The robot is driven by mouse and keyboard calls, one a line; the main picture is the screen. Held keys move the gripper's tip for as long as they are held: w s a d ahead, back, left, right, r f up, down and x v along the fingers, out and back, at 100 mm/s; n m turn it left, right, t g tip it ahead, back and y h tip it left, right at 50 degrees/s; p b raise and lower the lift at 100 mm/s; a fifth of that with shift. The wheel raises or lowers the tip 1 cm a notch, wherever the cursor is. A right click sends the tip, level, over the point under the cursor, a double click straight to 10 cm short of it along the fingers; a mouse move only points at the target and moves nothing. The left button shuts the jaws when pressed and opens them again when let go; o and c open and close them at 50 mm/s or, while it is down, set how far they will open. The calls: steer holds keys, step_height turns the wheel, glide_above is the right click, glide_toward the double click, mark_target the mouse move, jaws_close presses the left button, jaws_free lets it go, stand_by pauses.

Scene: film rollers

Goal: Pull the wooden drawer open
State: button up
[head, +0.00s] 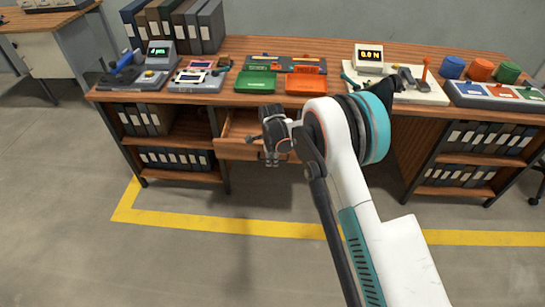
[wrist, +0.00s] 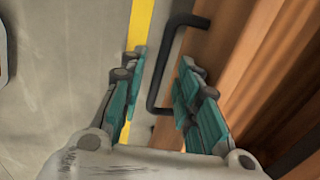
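The wooden drawer (head: 233,150) is under the long workbench in the head view, left of my gripper. Its inside shows above the front panel, so it stands at least partly out. Its right part is hidden behind my gripper. In the wrist view the black bar handle (wrist: 153,82) stands out from the wooden drawer front (wrist: 207,50). My gripper (wrist: 165,60) is open, with one teal-padded finger on each side of the handle. I see gaps between the pads and the bar. My gripper also shows in the head view (head: 271,160).
The workbench top (head: 225,95) carries a green tray (head: 256,81), an orange tray (head: 305,84) and several devices. Shelves of binders (head: 175,158) flank the drawer on the left. The floor in front is clear, with a yellow line (head: 225,225) across it.

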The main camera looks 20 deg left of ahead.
step_height(320, 180, up, 12)
steer(key=s, duration=0.2)
steer(key=shift+d, duration=0.25)
steer(key=shift+f, duration=0.15)
stand_by(0.4)
